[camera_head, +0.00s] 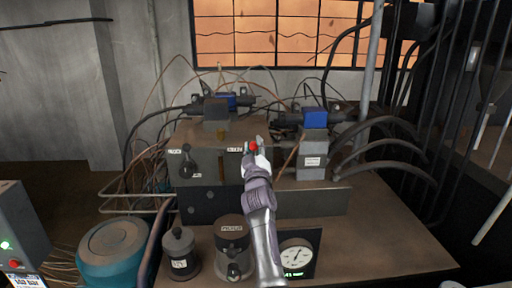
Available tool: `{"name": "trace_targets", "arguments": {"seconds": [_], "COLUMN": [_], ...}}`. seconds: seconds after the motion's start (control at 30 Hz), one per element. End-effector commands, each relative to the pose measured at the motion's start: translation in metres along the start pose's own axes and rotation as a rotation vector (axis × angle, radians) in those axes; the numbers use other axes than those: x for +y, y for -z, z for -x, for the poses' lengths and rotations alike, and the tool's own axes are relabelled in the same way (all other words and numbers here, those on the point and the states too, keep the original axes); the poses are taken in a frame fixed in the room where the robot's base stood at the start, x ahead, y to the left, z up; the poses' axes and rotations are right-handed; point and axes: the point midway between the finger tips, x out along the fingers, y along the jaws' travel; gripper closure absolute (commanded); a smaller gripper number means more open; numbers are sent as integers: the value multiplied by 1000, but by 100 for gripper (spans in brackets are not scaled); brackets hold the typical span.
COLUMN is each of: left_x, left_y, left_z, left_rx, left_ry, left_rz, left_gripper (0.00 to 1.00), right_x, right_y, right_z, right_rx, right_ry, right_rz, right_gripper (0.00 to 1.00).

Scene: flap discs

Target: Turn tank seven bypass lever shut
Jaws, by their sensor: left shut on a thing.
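My left arm reaches up through the middle of the view, and my left gripper (255,153) is at the right part of the grey-brown valve box's front. It is shut on a small red-tipped part (252,145), which looks like a lever handle; the fingers hide most of it. The valve box (209,180) carries a black lever (187,163) on its left side, with small white labels near it. The label writing is too small to read, so I cannot tell which is tank seven. My right gripper is not in view.
In front stand a dark canister (180,254), a labelled dark pot (232,238) and a round gauge (296,257). A teal drum (112,252) is at the left. A grey box with a blue top (314,143) and cables are behind. The bench's right side (395,235) is clear.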

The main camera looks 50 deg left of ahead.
Motion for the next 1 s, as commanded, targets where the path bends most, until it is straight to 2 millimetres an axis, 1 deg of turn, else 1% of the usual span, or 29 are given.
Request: {"name": "trace_targets", "arguments": {"seconds": [0.33, 0.37, 0.4, 0.5, 0.83, 0.93, 1.0], "left_x": [-1, -1, -1, -1, 1, 7, 14], "left_y": [0, 0, 0, 0, 2, 11, 21], "left_z": [0, 0, 0, 0, -1, -4, -7], "left_rx": [0, 0, 0, 0, 2, 4, 6], "left_ry": [2, 2, 2, 2, 1, 0, 0], "left_rz": [5, 5, 4, 4, 3, 5, 5], "left_gripper": [100, 64, 58, 43, 43, 43, 43], "right_x": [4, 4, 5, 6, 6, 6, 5], "right_y": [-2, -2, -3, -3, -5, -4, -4], "right_z": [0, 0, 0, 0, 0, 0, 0], "right_rx": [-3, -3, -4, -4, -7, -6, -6], "right_ry": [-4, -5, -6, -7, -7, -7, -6], "right_rz": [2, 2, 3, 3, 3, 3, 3], "right_gripper": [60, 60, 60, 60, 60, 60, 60]}}
